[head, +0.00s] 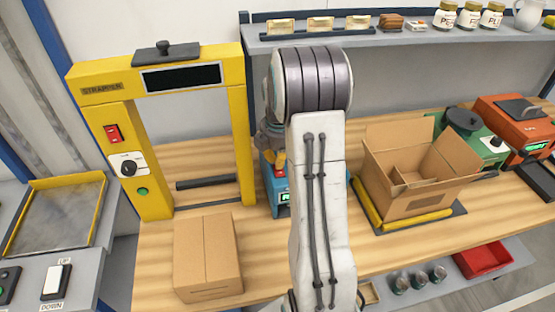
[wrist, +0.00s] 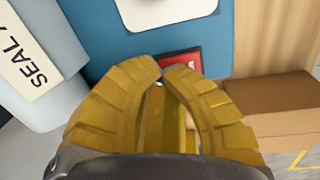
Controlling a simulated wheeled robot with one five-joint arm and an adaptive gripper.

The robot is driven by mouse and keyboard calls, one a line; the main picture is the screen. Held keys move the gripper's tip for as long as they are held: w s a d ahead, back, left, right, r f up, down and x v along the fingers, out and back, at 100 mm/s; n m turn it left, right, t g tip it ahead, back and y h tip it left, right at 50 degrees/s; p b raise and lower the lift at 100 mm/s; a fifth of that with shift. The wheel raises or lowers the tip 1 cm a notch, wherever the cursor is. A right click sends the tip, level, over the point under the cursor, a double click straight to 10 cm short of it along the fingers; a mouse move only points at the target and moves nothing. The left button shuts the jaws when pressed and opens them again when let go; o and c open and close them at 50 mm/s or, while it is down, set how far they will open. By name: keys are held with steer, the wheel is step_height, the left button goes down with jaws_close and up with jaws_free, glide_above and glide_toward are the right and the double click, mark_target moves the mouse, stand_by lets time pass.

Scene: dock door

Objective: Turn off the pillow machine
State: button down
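A blue machine (head: 281,183) with a small green-lit display stands on the wooden bench, mostly hidden behind my arm. I take it to be the pillow machine, but I see no name on it. In the wrist view its blue face (wrist: 120,30) fills the top, with a white round-cornered panel at the upper edge. A red switch (wrist: 181,62) shows on it just beyond my fingertips, partly covered by them; its position cannot be read. My gripper (wrist: 162,70) has its yellow fingertips drawn together, nothing seen between them. In the head view the gripper (head: 273,158) is at the blue machine's top.
A yellow strapper frame (head: 150,160) and a closed carton (head: 207,255) stand left. An open carton (head: 415,175), a green machine (head: 470,135) and an orange machine (head: 510,115) stand right. The wrist view shows a "SEAL" label (wrist: 30,55) and a brown box (wrist: 280,100).

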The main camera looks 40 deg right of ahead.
steer(key=f+b, duration=0.1)
steer(key=b, duration=0.2)
steer(key=shift+w+f, duration=0.15)
steer(key=shift+f, duration=0.15)
steer(key=shift+r, duration=0.2)
steer(key=shift+r+p, duration=0.7)
steer(key=shift+r, duration=0.15)
steer(key=shift+r, duration=0.1)
steer(key=shift+r+p, duration=0.4)
step_height(320, 180, up, 13)
steer(key=w+p, duration=0.1)
steer(key=shift+w+d+p, duration=0.2)
steer(key=shift+d+p, duration=0.2)
